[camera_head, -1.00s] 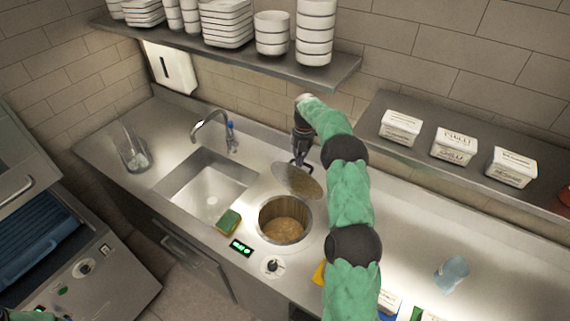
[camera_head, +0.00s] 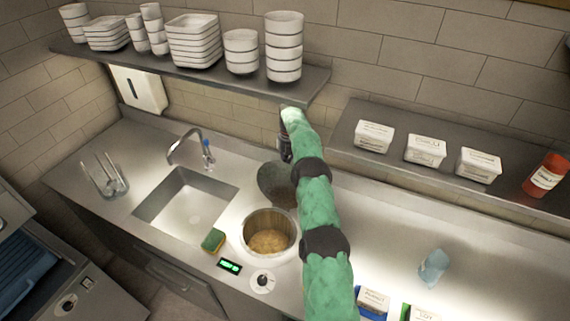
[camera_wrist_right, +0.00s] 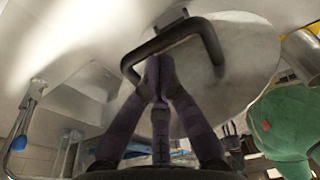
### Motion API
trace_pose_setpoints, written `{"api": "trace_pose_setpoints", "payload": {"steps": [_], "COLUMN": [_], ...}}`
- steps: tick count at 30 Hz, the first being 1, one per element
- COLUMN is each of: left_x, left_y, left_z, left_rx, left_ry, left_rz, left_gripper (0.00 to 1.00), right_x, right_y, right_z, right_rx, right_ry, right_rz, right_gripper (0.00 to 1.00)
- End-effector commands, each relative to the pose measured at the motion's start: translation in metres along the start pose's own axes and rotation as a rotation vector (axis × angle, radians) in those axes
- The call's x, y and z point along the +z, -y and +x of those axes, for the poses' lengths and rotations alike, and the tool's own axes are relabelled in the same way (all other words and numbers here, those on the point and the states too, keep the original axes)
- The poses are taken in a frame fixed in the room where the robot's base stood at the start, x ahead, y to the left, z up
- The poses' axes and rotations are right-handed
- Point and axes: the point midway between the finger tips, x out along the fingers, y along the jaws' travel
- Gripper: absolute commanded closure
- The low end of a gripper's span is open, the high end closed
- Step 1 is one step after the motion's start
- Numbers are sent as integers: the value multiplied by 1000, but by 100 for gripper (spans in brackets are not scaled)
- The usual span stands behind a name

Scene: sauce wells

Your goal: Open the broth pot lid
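The broth pot (camera_head: 248,249) is a round well set in the counter. It is uncovered, and brown broth shows inside. Its round lid (camera_head: 272,184) is raised and tipped up steeply behind the opening, partly hidden by my right arm. My right gripper (camera_head: 286,150) is at the lid, its fingers mostly hidden in the head view. In the right wrist view, the fingers of the right gripper (camera_wrist_right: 158,72) come together at the dark bar handle (camera_wrist_right: 172,40) on the pale lid (camera_wrist_right: 250,52). My left gripper is not in view.
A sink (camera_head: 188,205) with a faucet (camera_head: 187,145) lies left of the pot. A sponge (camera_head: 213,240) is near the pot. A shelf (camera_head: 310,88) with stacked bowls hangs above. A second shelf (camera_head: 345,150) holds labelled tubs. The counter to the right is mostly clear.

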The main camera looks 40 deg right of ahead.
Motion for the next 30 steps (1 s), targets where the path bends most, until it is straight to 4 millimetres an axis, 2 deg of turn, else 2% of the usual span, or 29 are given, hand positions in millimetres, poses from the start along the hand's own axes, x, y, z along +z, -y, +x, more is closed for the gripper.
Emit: {"api": "trace_pose_setpoints", "payload": {"steps": [9, 30], "left_x": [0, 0], "left_y": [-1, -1], "left_z": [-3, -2], "left_rx": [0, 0], "left_ry": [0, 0], "left_rz": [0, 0], "left_gripper": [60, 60], "right_x": [7, 4], "right_y": [3, 4], "right_z": [6, 10], "right_rx": [-4, -11], "right_ry": [-1, -10], "right_rz": [2, 1], "right_gripper": [100, 100]}}
